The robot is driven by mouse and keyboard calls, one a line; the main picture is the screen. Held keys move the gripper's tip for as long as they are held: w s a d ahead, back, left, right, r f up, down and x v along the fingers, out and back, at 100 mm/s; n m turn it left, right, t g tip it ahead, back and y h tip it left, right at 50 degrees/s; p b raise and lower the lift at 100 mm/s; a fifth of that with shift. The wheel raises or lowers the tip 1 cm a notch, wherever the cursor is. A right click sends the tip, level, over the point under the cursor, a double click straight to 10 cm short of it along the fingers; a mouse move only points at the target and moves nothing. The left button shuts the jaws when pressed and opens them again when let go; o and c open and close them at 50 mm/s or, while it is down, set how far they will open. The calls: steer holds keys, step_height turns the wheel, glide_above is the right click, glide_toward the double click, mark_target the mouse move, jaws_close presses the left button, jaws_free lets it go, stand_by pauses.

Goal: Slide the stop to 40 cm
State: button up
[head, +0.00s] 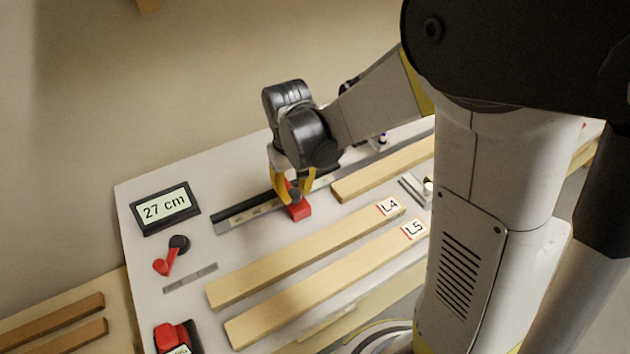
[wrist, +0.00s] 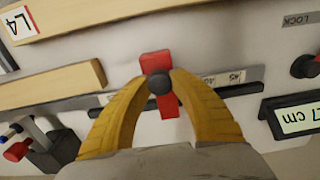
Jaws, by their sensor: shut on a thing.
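The red stop (head: 298,208) sits on the dark rail (head: 240,213) on the bench. Its dark round knob (wrist: 159,83) is between the yellow fingers of my gripper (head: 296,187). In the wrist view my gripper (wrist: 160,85) is shut on the knob, with the red body of the stop (wrist: 156,62) showing beyond it. The display (head: 165,207) at the left end of the bench reads 27 cm. It is partly cut off in the wrist view (wrist: 300,118). A red lever with a black pivot (head: 172,255) lies below the display.
Wooden strips labelled L4 (head: 305,252) and L5 (head: 325,285) lie in front of the rail. Another strip (head: 385,168) lies near the rail's right part. A small steel ruler (head: 190,278) and a red and black device (head: 177,337) are at front left.

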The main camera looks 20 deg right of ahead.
steer(key=shift+s+a, duration=0.25)
steer(key=shift+a, duration=0.9)
steer(key=shift+s+a, duration=0.2)
steer(key=shift+a, duration=0.9)
steer(key=shift+s+a, duration=0.25)
steer(key=shift+a, duration=0.9)
steer(key=shift+s+a+b, duration=0.1)
steer(key=shift+s+a, duration=0.1)
steer(key=shift+a, duration=0.75)
steer(key=shift+s+a+b, duration=0.1)
steer(key=shift+s+a, duration=0.05)
steer(key=shift+a, duration=0.85)
steer(key=shift+s+a+b, duration=0.1)
steer(key=shift+s+a, duration=0.1)
steer(key=shift+a, duration=0.75)
steer(key=o, duration=1)
steer(key=shift+r, duration=0.1)
